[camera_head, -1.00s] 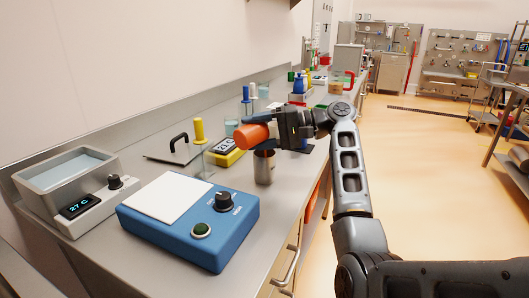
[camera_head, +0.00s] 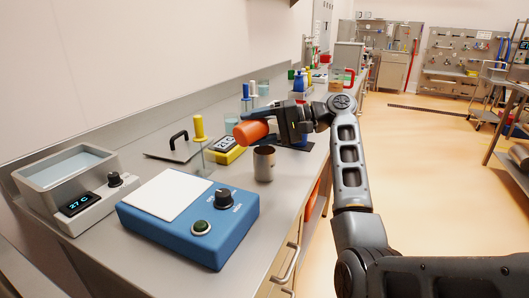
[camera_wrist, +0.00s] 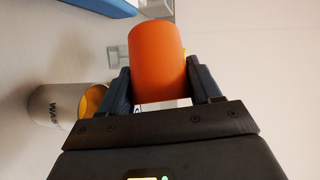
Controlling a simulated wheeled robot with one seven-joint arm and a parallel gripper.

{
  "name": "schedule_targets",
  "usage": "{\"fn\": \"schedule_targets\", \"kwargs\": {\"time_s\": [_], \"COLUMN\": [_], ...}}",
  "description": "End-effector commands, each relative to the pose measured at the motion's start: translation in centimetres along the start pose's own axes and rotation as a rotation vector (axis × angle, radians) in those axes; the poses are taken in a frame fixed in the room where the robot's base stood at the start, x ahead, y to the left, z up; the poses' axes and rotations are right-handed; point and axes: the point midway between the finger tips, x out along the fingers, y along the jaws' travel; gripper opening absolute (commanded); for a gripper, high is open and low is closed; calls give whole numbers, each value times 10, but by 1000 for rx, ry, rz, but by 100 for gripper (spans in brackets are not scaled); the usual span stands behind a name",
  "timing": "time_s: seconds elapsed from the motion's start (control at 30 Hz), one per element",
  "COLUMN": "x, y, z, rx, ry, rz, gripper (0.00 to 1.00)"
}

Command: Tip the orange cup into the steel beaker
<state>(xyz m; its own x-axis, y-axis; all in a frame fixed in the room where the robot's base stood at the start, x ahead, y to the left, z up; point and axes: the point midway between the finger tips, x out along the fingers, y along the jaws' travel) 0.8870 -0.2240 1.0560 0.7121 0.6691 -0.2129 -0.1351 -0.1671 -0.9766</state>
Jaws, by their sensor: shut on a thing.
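My gripper (camera_head: 285,125) is shut on the orange cup (camera_head: 251,132) and holds it above the bench, tilted over nearly on its side. The cup also shows between the fingers in the wrist view (camera_wrist: 157,62). The steel beaker (camera_head: 264,165) stands upright on the bench, just below and slightly right of the cup. In the wrist view the beaker (camera_wrist: 52,104) lies to the left of the cup, apart from it, with yellowish colour visible at its mouth. The inside of the cup is hidden.
A blue stirrer plate (camera_head: 190,222) and a water bath (camera_head: 70,190) stand in front and to the left. Bottles (camera_head: 300,82) stand farther back.

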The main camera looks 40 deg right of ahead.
Motion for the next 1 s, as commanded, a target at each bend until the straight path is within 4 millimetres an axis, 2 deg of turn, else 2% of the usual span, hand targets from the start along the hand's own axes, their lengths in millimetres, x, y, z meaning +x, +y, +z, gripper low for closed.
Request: {"fn": "schedule_targets", "kwargs": {"time_s": [0.03,0.17,0.4,0.47,0.67,0.83,1.0], "x": [5,5,10,9,14,12,20], "y": [7,2,6,-2,5,-6,2], "z": [3,4,9,10,13,13,20], "rx": [-46,-56,-108,-150,-322,-417,-540], "ry": [8,10,20,28,58,77,97], "rz": [37,53,102,147,318,413,536], "gripper": [30,30,30,30,30,30,30]}}
